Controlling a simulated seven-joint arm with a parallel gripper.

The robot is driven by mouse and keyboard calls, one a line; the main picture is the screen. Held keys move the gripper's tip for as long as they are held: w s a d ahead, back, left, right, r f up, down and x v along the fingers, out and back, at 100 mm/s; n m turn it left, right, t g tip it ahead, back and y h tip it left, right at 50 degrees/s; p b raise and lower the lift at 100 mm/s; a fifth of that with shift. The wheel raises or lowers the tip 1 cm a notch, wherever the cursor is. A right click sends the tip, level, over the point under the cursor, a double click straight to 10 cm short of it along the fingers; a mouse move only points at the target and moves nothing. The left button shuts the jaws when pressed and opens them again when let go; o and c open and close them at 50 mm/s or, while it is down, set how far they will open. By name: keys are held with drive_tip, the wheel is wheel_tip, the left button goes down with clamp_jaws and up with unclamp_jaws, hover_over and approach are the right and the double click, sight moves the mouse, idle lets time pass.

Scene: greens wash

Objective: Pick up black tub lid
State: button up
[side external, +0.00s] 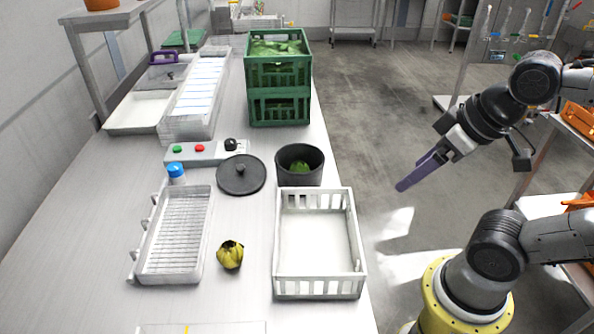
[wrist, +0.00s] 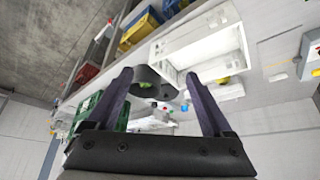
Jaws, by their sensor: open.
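The black tub lid (side external: 241,175) is a round dark disc with a small knob on top. It lies flat on the steel counter (side external: 110,215), left of the black tub (side external: 300,168). The tub stands upright and open with something green inside; it also shows in the wrist view (wrist: 150,83). In the wrist view a dark shape beside the tub, between my fingers, may be the lid (wrist: 178,75). My gripper (side external: 400,187) is off the counter's right side, over the floor, well away from the lid. Its two purple fingers (wrist: 160,92) are spread and empty.
A white crate (side external: 317,290) stands in front of the tub, and a wire-bottomed tray (side external: 175,245) is to its left. Behind the lid are a control box (side external: 207,153) with buttons and green crates (side external: 279,90). A blue-capped bottle (side external: 176,173) stands nearby.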

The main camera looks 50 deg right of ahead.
idle(0.4)
drive_tip(key=c, duration=0.3)
